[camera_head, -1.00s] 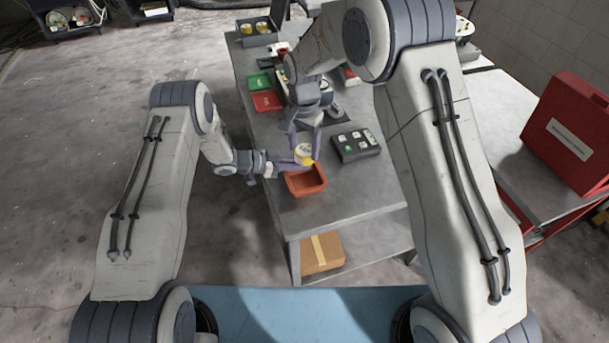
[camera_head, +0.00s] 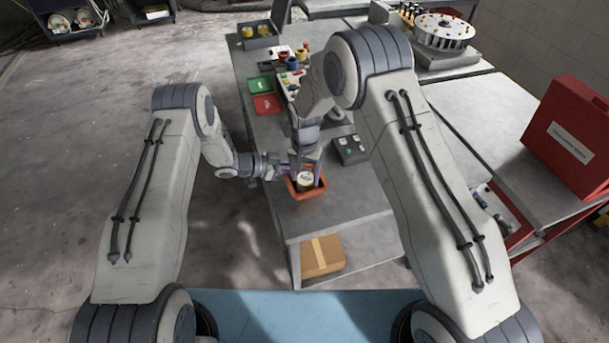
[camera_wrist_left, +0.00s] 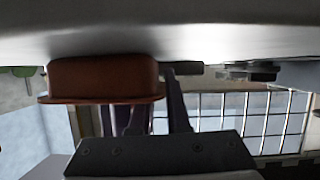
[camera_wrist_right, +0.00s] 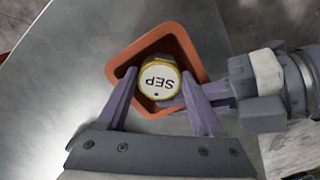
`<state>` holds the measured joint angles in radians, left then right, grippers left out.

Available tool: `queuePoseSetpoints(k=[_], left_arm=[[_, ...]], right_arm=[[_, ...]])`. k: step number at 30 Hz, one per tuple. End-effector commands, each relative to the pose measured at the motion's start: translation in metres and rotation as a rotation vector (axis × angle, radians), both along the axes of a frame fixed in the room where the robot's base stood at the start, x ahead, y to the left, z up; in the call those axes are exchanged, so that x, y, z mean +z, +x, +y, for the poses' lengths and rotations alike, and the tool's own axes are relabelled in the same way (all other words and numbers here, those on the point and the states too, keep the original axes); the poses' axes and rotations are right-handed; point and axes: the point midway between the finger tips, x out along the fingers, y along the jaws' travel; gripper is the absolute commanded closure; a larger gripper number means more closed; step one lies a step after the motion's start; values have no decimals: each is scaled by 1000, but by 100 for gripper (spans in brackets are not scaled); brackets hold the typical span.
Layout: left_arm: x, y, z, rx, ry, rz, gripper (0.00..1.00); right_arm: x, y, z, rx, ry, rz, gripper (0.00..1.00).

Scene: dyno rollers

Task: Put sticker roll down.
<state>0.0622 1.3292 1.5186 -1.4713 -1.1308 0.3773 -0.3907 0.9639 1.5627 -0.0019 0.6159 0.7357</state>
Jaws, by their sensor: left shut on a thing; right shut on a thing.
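The sticker roll (camera_wrist_right: 157,83) is a white disc with a yellow edge, marked SEP. It is inside the orange bin (camera_wrist_right: 178,32), and in the head view the roll (camera_head: 305,179) shows within the bin's rim (camera_head: 309,195). My right gripper (camera_wrist_right: 160,77) is shut on the roll, one finger on each side. Whether the roll touches the bin floor I cannot tell. My left gripper (camera_head: 284,168) is shut on the bin at its left side. In the left wrist view the bin (camera_wrist_left: 103,78) appears upside down beside my fingers.
The bin stands near the front end of the grey table (camera_head: 345,205). A dark button panel (camera_head: 350,148), a green card (camera_head: 260,83) and a red card (camera_head: 267,104) lie farther back. A cardboard box (camera_head: 321,256) sits on the lower shelf.

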Motion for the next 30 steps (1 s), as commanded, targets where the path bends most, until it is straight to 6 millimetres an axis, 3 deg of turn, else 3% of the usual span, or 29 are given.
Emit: queuePoseSetpoints(k=[9, 10, 22, 30], left_arm=[[0, 0, 0, 0, 1, 0, 100], [0, 0, 0, 0, 1, 0, 100], [0, 0, 0, 0, 1, 0, 100], [0, 0, 0, 0, 1, 0, 100]], right_arm=[[-3, 0, 0, 0, 1, -1, 81], [-2, 0, 0, 0, 1, -1, 20], [4, 1, 1, 0, 2, -4, 19], [53, 2, 1, 0, 3, -6, 19]])
